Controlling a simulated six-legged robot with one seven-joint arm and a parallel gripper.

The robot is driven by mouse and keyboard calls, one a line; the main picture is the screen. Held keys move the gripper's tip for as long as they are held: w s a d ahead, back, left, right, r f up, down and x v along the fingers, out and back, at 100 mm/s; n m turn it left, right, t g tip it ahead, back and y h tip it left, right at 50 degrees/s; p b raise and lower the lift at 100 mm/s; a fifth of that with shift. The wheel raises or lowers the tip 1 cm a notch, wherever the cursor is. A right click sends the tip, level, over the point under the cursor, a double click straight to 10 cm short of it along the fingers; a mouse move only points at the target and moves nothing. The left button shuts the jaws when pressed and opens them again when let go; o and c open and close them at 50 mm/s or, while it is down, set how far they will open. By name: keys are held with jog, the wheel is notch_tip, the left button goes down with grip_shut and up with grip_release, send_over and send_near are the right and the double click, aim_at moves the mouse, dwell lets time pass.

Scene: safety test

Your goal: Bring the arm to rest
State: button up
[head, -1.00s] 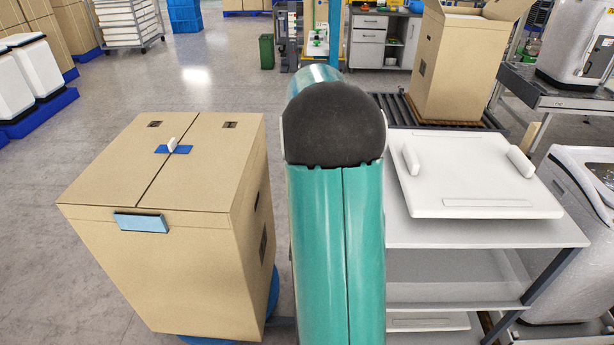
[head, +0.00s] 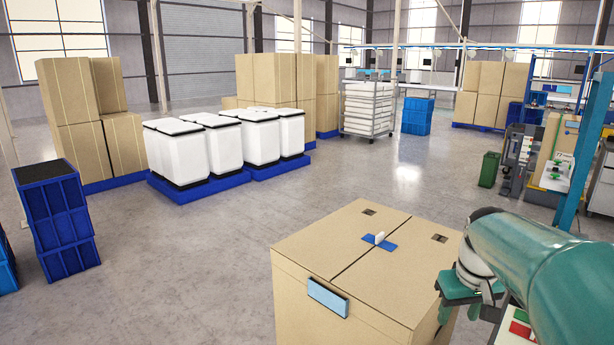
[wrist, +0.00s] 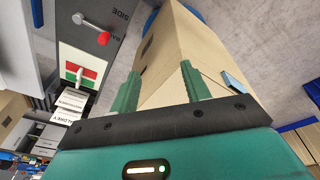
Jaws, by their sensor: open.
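My teal arm (head: 545,265) comes in from the right edge of the head view and is bent, its end low beside the cardboard box. My gripper (head: 448,312) shows only partly there, close to the box's right side. In the wrist view my gripper (wrist: 158,84) has its two green fingers apart with nothing held between them. The closed cardboard box (head: 330,248) is behind the fingers in the wrist view (wrist: 190,45). I cannot tell whether the fingers touch it.
A panel with red and green patches and a handle (wrist: 80,74) is left of the fingers, near a red-knobbed lever (wrist: 90,29). Blue crates (head: 58,215), white bins on blue pallets (head: 180,155) and stacked cartons (head: 90,110) stand farther left. Open floor (head: 190,250) lies left of the box.

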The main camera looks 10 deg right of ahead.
jog(key=s+a+t, duration=0.1)
jog(key=s+a, duration=0.5)
jog(key=a, duration=0.3)
jog(key=s+a+t, duration=0.2)
jog(key=s+a, duration=0.5)
jog(key=a, duration=0.2)
jog(key=shift+s+a+r+n+t+y, duration=0.25)
jog(key=shift+a+r+n+t+y, duration=0.05)
jog(key=shift+a+r+y, duration=0.1)
